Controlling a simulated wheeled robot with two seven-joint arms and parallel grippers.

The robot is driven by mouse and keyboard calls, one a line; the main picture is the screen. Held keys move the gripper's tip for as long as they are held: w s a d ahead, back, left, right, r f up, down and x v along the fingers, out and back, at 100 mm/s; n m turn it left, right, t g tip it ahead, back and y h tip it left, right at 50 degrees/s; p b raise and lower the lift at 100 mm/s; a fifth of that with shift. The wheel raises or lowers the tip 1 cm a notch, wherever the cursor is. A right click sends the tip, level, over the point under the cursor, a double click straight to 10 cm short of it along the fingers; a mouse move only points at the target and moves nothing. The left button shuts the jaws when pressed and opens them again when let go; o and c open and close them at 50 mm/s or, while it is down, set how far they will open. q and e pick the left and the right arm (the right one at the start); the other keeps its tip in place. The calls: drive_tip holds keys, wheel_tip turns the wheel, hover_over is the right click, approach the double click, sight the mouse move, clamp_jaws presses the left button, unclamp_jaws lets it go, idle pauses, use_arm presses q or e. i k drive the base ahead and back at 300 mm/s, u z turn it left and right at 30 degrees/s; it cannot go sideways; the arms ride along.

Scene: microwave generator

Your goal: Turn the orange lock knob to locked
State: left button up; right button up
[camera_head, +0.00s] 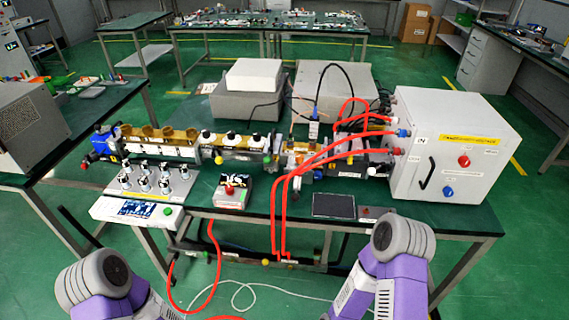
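A white box (420,140) stands at the right end of the green bench. Its front has a red to orange-red knob (464,160) at upper right and a blue knob (448,191) below it. A black curved handle is at the front's left. No knob is clearly plain orange, and the labels are too small to read, so I cannot tell which is the lock knob or its setting. My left arm shows at bottom left and my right arm at bottom centre-right, both well below and in front of the box. I make out no fingertips of either gripper.
Red hoses (285,215) run from the box's left side across the bench and down its front edge. A white control unit (135,209), a red-button box (232,191) and a dark flat panel (334,205) lie along the front. Floor shows to the bench's right.

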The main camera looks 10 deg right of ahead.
sight(300, 158)
drive_tip(key=k, duration=0.45)
drive_tip(key=z, duration=0.15)
drive_tip(key=i, duration=1.4)
drive_tip(key=u, duration=0.65)
